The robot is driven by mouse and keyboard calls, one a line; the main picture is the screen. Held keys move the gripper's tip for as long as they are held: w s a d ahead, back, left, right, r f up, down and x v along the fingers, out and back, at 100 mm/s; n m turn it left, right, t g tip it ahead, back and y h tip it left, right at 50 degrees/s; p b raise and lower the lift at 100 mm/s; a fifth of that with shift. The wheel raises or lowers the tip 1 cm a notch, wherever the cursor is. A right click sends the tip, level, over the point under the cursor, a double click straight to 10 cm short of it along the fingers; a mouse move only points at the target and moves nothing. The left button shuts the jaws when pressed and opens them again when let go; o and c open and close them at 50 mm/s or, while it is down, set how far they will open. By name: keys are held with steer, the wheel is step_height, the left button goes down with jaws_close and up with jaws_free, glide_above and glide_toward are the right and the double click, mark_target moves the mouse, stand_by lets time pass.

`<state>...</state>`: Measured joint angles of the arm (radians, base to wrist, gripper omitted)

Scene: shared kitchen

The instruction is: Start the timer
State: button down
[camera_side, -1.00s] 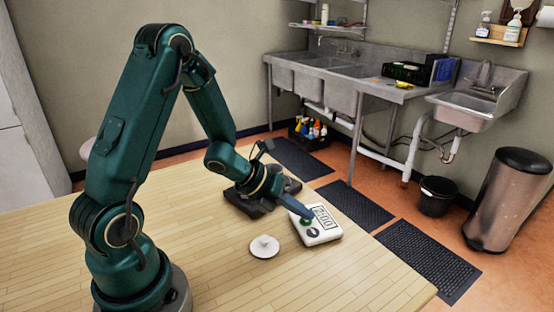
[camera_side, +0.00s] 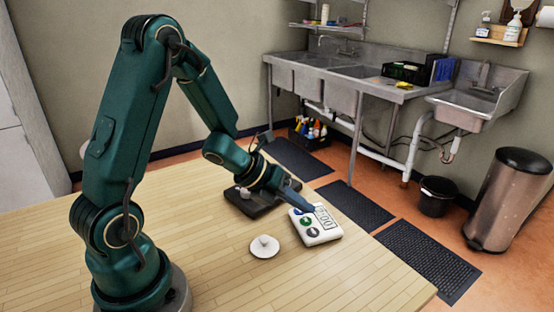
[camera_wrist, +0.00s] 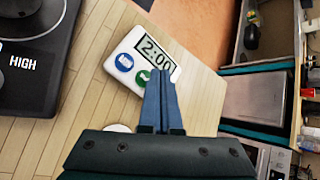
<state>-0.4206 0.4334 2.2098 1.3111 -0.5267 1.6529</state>
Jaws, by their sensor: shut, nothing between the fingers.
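In the wrist view the fingertips (camera_wrist: 160,70) partly cover the green button and the lower display. The dark button is hidden there. I cannot tell whether the tips touch the timer.
A small white lid with a knob (camera_side: 264,247) lies left of the timer. A black hot plate (camera_side: 250,206), marked HIGH in the wrist view (camera_wrist: 30,100), sits behind it, partly behind my arm. The table's right edge is close to the timer. The front of the table is clear.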

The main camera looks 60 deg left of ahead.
steer(key=shift+r, duration=2.9)
step_height(320, 180, up, 14)
steer(key=n+t+y, duration=0.5)
steer(key=n, duration=0.8)
glide_above(301, 223)
steer(key=s, duration=0.2)
steer(key=s+d+f+n+g+h, duration=0.1)
steer(key=s+d+f+n+g, duration=0.2)
steer(key=s+n, duration=0.4)
steer(key=s+d+f+n+g+h, duration=0.1)
steer(key=s+d+f+n+g, duration=0.2)
steer(key=s+f+n+g, duration=0.2)
steer(key=s+n, duration=0.3)
steer(key=n, duration=0.2)
steer(key=shift+f+n, duration=0.3)
